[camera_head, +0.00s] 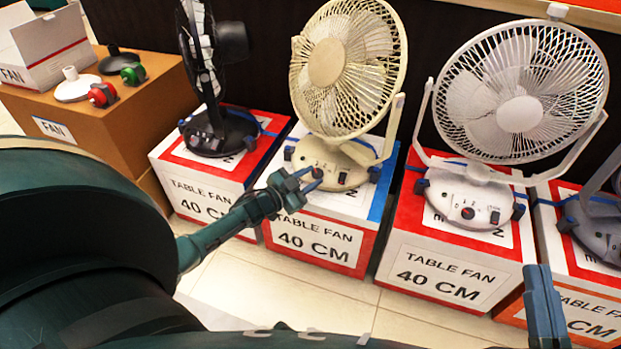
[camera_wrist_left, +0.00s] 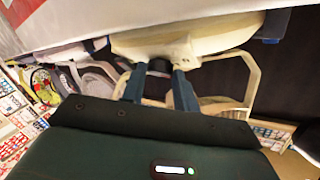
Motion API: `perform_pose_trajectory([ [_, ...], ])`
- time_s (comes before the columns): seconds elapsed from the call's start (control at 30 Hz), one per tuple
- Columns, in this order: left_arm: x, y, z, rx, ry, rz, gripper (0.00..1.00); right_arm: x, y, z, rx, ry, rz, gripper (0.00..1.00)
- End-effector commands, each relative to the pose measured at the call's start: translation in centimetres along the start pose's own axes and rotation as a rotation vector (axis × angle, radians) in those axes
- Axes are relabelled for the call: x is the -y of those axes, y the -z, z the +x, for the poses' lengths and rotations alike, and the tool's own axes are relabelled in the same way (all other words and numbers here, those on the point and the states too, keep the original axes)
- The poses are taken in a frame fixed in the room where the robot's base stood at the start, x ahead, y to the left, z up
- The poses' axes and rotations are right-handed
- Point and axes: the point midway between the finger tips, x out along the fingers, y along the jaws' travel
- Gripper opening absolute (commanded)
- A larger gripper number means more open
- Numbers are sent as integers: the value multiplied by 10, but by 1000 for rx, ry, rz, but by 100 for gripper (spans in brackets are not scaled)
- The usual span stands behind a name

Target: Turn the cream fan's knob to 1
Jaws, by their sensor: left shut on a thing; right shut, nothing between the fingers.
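The cream fan (camera_head: 335,75) stands upright on a red and white box in the head view. Its round base (camera_head: 330,162) faces me, with a dark knob (camera_head: 317,173) on the front and a small switch to the right of it. My left gripper (camera_head: 304,179) reaches in from the left and is shut on the knob. In the left wrist view the two fingers (camera_wrist_left: 160,88) close on the dark knob (camera_wrist_left: 158,66) against the cream base (camera_wrist_left: 190,40). The knob's pointer is too small to read. My right gripper (camera_head: 545,300) is shut and empty at the lower right.
A black fan (camera_head: 208,130) stands left of the cream fan, and a white fan (camera_head: 470,195) stands right of it, each on its box. Another fan (camera_head: 600,215) is cut off at the right edge. A brown carton (camera_head: 125,125) with small items is at far left. Tiled floor (camera_head: 235,280) is clear in front.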

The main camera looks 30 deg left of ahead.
Motion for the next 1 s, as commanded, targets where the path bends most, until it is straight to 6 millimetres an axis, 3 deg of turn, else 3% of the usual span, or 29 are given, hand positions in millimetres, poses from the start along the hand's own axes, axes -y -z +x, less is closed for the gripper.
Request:
perform_pose_trajectory([
  [0.43,6,0,1,2,-171,157,7,1,-2,-1,5,-1,6,0],
  [1.0,7,2,2,-2,-194,176,7,0,1,1,-7,-1,0,0],
])
